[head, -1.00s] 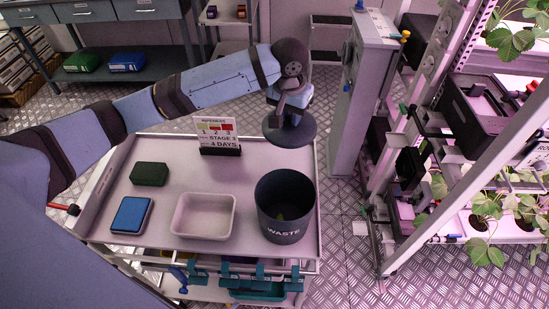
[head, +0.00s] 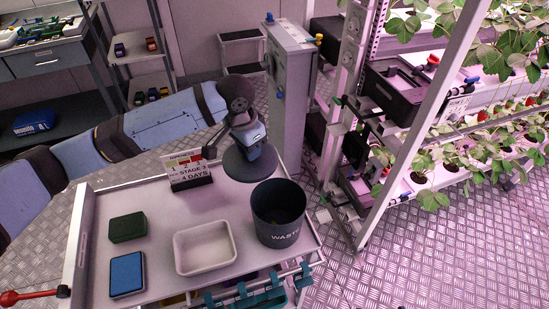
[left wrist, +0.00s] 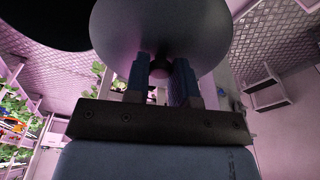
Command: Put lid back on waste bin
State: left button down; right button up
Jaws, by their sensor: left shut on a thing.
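My right gripper is not in view.
On the cart top (head: 150,205) are a white tray (head: 205,268), a blue-topped box (head: 127,272), a dark green block (head: 127,227) and a ripeness sign (head: 188,172). A grey cabinet (head: 287,90) and plant racks (head: 375,150) stand behind and right.

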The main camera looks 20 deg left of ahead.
pick_arm(q)
jog(key=s+d+r+m+p, duration=0.1)
jog(key=m, duration=0.1)
jog(key=s+d+r+m+p, duration=0.1)
jog(key=m, duration=0.1)
jog(key=s+d+r+m+p, duration=0.1)
jog(key=d+m, duration=0.1)
jog(key=shift+d+m+g+h, duration=0.1)
jog(key=shift+m+g+h, duration=0.2)
jog(key=shift+m, duration=0.1)
pick_arm(e)
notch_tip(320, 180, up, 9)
jog(key=p, duration=0.5)
pick_arm(q)
jog(key=s+d+r+m+g, duration=0.1)
jog(key=s+d+m, duration=0.4)
jog(key=m, duration=0.6)
notch_tip(320, 180, down, 6)
jog(key=b, duration=0.5)
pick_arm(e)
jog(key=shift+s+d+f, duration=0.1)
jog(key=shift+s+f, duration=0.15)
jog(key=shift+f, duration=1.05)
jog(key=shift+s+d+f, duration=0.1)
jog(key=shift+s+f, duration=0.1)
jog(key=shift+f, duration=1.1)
pick_arm(q)
jog(key=shift+d, duration=0.1)
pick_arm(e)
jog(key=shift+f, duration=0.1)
